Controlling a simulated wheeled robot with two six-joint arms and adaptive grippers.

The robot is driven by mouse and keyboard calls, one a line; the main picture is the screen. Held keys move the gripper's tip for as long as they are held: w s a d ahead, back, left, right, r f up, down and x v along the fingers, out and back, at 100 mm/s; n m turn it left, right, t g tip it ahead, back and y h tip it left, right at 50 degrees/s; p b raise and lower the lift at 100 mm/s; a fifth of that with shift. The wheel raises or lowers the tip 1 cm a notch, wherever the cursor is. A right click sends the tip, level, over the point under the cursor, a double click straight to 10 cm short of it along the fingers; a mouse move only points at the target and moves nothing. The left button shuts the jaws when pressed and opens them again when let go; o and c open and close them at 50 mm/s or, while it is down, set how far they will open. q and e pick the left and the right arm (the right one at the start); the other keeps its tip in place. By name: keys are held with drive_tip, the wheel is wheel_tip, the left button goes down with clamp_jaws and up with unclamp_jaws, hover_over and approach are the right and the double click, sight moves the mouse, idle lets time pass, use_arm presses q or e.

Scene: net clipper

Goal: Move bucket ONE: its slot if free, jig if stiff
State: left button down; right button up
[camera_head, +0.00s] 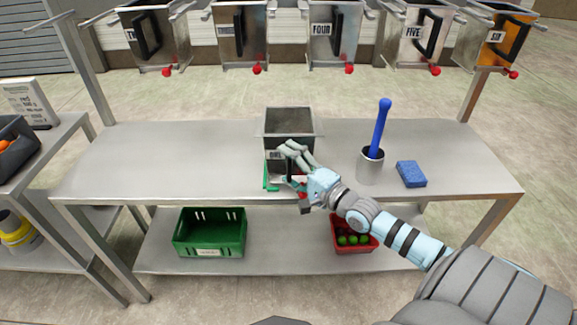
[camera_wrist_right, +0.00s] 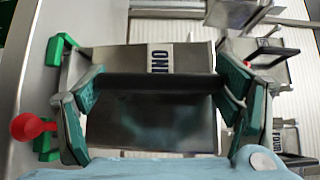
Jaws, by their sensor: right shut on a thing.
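Bucket ONE (camera_head: 289,121), an open metal box with a black handle, is upright at the middle of the table. In the right wrist view its metal front with the label ONE (camera_wrist_right: 160,58) shows beyond the handle (camera_wrist_right: 155,82). My right gripper (camera_head: 287,160) is at the bucket's front, shut on the black handle, which spans between its fingers in the right wrist view (camera_wrist_right: 163,85). Green jig pieces (camera_head: 269,179) sit by the bucket's lower front; they also show in the right wrist view (camera_wrist_right: 58,48). Whether the bucket sits inside them I cannot tell. My left gripper is out of view.
Several buckets hang along the back rail, including FOUR (camera_head: 333,35) and FIVE (camera_head: 412,38). The rail's far-left end (camera_head: 60,20) bears no bucket. A blue-handled tool in a cup (camera_head: 370,168) and a blue sponge (camera_head: 411,174) stand right. The table's left is clear.

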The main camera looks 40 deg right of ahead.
drive_tip(key=shift+f+b, duration=0.8)
drive_tip(key=shift+f, duration=0.05)
idle(0.6)
drive_tip(key=o, duration=1.8)
drive_tip(key=shift+s, duration=0.15)
drive_tip(key=s, duration=0.4)
drive_tip(key=s+d, duration=0.1)
drive_tip(key=s, duration=0.6)
drive_tip(key=shift+s+d, duration=0.3)
